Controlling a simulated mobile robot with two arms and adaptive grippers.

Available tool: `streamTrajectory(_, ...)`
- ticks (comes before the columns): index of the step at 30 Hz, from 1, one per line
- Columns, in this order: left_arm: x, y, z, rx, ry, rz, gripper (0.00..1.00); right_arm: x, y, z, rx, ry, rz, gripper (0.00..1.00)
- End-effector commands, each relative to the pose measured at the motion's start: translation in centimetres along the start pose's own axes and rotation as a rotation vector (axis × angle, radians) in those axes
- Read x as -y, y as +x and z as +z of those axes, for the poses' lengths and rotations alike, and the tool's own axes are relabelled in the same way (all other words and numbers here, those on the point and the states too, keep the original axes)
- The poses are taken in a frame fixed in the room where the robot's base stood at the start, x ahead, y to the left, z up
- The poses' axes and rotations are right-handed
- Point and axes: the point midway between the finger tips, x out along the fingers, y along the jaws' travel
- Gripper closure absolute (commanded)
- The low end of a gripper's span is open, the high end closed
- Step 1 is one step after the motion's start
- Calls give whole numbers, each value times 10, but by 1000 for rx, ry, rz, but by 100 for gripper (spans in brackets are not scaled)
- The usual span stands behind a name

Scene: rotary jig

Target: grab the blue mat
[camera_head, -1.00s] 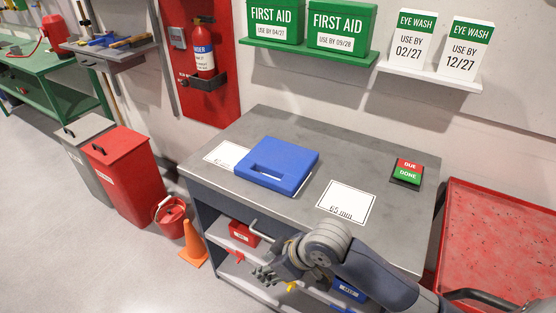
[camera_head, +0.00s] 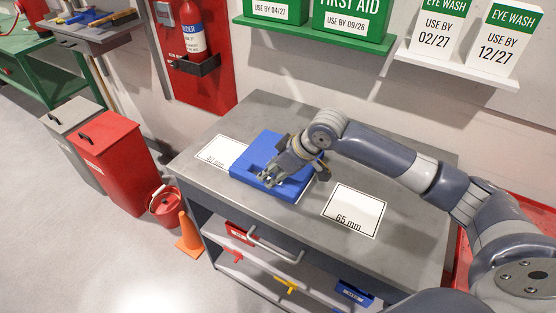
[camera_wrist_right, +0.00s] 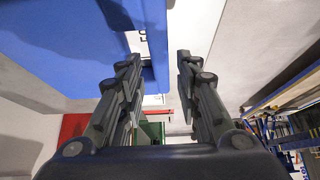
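The blue mat (camera_head: 262,152) is a flat slab with a handle slot at its near edge, lying on the grey table top. My right gripper (camera_head: 270,180) is over its near edge and hides part of the handle. In the right wrist view the blue mat (camera_wrist_right: 60,40) fills the upper left. The fingers (camera_wrist_right: 158,68) there are apart, with the narrow blue handle strip between them. A gap shows between the strip and the right finger. Whether the left finger touches it is unclear. My left gripper is out of view.
White cards, one marked 65 mm (camera_head: 354,210) and another (camera_head: 222,152), lie either side of the mat on the table (camera_head: 300,228). Below are shelves with a red bin (camera_head: 238,233) and a blue bin (camera_head: 354,294). An orange cone (camera_head: 188,236) stands left.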

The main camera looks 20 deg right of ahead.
Motion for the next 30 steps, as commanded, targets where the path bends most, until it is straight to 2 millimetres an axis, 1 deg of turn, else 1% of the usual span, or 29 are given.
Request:
streamTrajectory(1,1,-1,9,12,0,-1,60,0,4,0,0,1,-1,68)
streamTrajectory(2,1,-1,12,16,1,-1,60,0,5,0,0,0,0,68)
streamTrajectory(4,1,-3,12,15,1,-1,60,1,10,0,2,0,0,68)
streamTrajectory(7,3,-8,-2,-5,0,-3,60,3,23,-1,1,1,-2,68)
streamTrajectory(9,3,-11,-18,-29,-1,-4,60,4,35,-1,2,1,-2,68)
streamTrajectory(12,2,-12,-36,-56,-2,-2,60,4,49,0,1,0,0,68)
streamTrajectory(14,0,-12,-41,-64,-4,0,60,4,54,0,0,-1,0,68)
streamTrajectory(17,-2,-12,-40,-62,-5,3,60,3,57,0,1,-1,2,68)
streamTrajectory(22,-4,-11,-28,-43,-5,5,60,3,57,1,1,-1,2,68)
streamTrajectory(23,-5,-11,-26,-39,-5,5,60,3,57,1,1,-1,2,73)
streamTrajectory(24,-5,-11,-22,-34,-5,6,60,3,57,1,1,-1,2,82)
streamTrajectory(26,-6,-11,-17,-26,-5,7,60,3,57,1,1,-1,2,96)
streamTrajectory(27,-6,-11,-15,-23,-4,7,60,3,57,1,0,-1,2,100)
streamTrajectory(30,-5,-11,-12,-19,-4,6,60,3,57,0,-1,-2,2,100)
